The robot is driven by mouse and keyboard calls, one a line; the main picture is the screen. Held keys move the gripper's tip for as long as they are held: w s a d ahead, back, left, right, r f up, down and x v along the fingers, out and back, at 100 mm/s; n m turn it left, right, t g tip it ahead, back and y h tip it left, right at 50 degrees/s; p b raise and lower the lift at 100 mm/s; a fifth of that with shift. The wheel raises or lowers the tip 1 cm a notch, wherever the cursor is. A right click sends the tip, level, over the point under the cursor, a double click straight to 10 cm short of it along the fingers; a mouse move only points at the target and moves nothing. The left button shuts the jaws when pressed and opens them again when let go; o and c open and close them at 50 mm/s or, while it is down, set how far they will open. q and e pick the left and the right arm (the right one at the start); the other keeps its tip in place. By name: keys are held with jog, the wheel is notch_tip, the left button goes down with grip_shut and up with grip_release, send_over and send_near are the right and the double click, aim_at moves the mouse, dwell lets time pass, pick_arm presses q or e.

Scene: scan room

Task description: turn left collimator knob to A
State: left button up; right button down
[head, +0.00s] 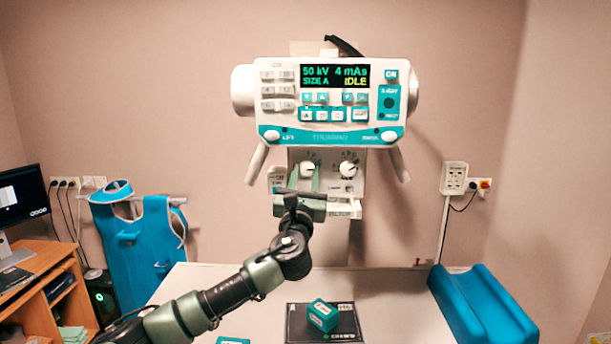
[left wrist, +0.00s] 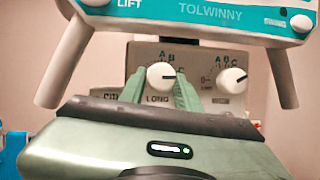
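The left collimator knob (head: 308,169) is a white round knob on the collimator's front panel (head: 335,186). In the left wrist view the left knob (left wrist: 160,76) has its dark mark pointing right, toward the letter C; the letters A and B stand above it. My left gripper (head: 304,178) is in front of the panel. Its green fingers (left wrist: 160,88) stand one on each side of the left knob, with the knob between their tips. They look open; I cannot tell whether either touches the knob. My right gripper is not in view.
The right knob (head: 348,169) sits close beside the left one. The tube head's control panel (head: 331,100) above reads SIZE A and IDLE. Two handles hang at its sides. Below is a table (head: 390,300) with a teal box (head: 322,315) and a blue cushion (head: 483,305).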

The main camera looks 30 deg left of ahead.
pick_arm(q)
jog(key=shift+f, duration=0.1)
grip_shut()
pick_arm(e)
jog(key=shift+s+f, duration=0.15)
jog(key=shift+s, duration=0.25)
